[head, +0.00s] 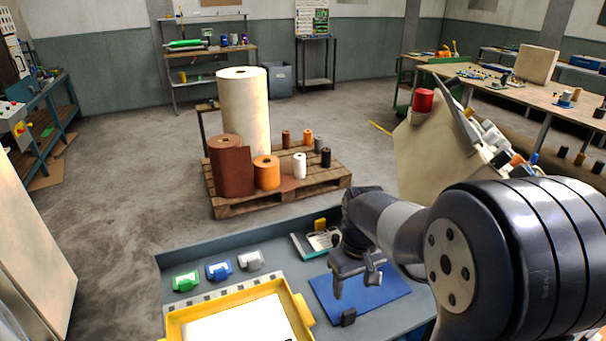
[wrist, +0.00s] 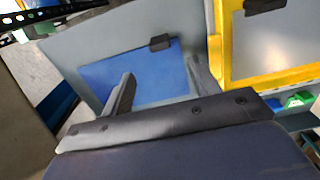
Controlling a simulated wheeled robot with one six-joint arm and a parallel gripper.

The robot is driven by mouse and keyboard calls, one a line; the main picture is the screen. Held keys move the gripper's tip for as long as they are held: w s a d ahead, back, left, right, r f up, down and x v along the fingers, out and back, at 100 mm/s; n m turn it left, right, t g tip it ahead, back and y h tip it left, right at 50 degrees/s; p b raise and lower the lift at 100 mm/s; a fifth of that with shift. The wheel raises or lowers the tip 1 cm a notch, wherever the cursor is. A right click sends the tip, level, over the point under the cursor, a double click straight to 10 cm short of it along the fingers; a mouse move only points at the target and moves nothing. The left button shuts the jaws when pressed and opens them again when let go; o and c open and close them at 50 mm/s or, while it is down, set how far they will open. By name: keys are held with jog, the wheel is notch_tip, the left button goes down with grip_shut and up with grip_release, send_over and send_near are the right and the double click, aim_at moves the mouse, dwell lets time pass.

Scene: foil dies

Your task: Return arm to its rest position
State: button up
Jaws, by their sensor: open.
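My gripper (head: 354,283) hangs at the end of my arm above the blue mat (head: 387,300) on the grey bench. In the wrist view my gripper (wrist: 160,85) has its two fingers wide apart with nothing between them. The blue mat (wrist: 150,72) lies beyond the fingers there. A small dark block (head: 348,317) sits at the mat's near edge, and it also shows in the wrist view (wrist: 159,42).
A yellow-framed tray (head: 176,329) with a white sheet stands left of the mat. Green (head: 185,281), blue (head: 218,270) and clear (head: 250,260) dies sit behind it. A grey and teal device (head: 318,243) stands behind the mat. A pallet (head: 250,205) with rolls stands on the floor beyond.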

aim_at(349, 310)
jog(key=shift+f, duration=0.15)
notch_tip(349, 310, down, 11)
jog(key=shift+r, duration=0.1)
jog(key=shift+r+p, duration=0.3)
jog(key=shift+r, duration=0.15)
jog(key=shift+f, duration=0.15)
